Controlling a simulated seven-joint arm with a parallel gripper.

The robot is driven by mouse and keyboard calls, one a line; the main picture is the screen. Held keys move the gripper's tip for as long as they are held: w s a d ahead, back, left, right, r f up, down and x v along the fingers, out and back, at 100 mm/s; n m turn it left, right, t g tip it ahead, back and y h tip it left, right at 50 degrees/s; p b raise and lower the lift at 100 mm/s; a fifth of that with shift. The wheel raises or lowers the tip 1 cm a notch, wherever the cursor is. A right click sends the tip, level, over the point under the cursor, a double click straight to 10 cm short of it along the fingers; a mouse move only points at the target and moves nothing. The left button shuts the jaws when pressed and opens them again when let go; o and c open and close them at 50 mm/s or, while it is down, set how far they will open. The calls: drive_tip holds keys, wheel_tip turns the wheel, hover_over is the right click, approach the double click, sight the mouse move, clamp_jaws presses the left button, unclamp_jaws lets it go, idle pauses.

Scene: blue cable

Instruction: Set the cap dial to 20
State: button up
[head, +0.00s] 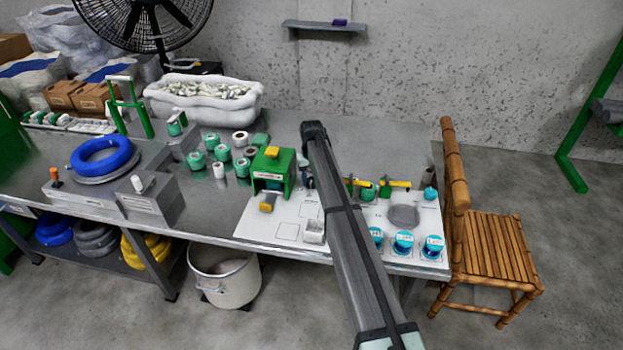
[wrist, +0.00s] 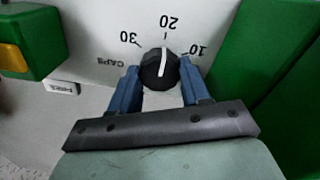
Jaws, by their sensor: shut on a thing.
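The cap dial (wrist: 150,74) is a round black knob with a white pointer line, on a white panel marked CAPS. The numbers 10, 20 and 30 appear upside down around it in the wrist view. The pointer line aims up at about the 20 mark, between 30 on the left and 10 on the right. My gripper (wrist: 159,82) has one blue finger on each side of the dial and is shut on it. In the head view my arm covers much of the dial area, and the dial cannot be made out there.
A green press (head: 272,170) with a yellow top stands left of my arm. In the wrist view, green housings flank the panel on the left (wrist: 35,35) and right (wrist: 262,60). Several blue-lidded pots (head: 403,243) stand at the table's front right. A bamboo chair (head: 490,245) is on the right.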

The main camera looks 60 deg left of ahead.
sight(312, 180)
drive_tip(key=o, duration=1.1)
drive_tip(key=shift+c, duration=0.2)
wheel_tip(312, 180, up, 14)
idle(0.6)
